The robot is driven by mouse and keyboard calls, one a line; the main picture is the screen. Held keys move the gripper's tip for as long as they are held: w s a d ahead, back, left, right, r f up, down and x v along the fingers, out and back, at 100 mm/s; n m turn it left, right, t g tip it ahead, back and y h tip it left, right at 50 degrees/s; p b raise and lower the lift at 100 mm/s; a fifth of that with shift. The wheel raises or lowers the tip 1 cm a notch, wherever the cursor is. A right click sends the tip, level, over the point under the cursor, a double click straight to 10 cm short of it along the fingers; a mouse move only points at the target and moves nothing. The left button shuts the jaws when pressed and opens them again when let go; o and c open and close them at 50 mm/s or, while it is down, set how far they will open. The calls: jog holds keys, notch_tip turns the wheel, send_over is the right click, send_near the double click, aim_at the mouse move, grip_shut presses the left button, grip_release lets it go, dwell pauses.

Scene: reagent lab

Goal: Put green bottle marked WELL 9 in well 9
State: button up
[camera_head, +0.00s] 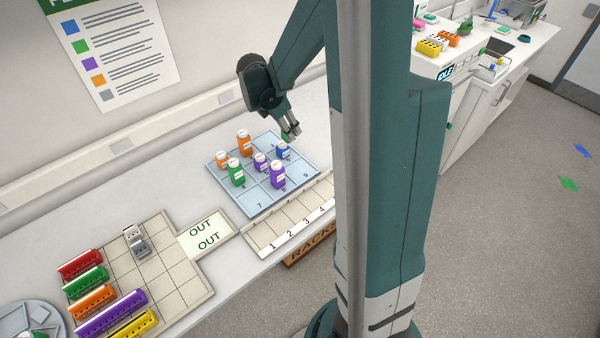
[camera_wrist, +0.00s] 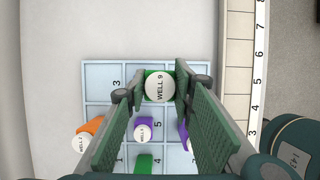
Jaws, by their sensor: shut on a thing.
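My gripper (camera_head: 291,132) is shut on a green bottle (camera_head: 285,137) and holds it above the far right part of the blue well tray (camera_head: 245,207). In the wrist view the bottle's white cap (camera_wrist: 159,87), marked WELL 9, faces up between the fingers. Much of the bottle is hidden by the fingers in the head view. Well 9 (camera_head: 302,171), at the tray's right corner, is empty. The tray also shows in the wrist view (camera_wrist: 101,75), below the held bottle.
The tray holds a blue bottle (camera_head: 283,150), purple bottles (camera_head: 278,176) (camera_head: 261,163), orange bottles (camera_head: 244,145) (camera_head: 222,160) and another green bottle (camera_head: 237,175). A numbered rack strip (camera_head: 262,237) lies along the front.

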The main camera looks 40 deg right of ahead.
jog(key=s+b, duration=0.1)
jog(key=s, duration=0.6)
jog(key=shift+a+f, duration=0.25)
jog(key=shift+f, duration=0.05)
jog(key=shift+f, duration=0.1)
jog(key=shift+f+b, duration=0.3)
jog(key=shift+f, duration=2.5)
jog(key=shift+f, duration=0.1)
jog(key=shift+f, duration=2)
jog(key=shift+f+b, duration=0.15)
jog(key=shift+b, duration=0.15)
jog(key=o, duration=0.9)
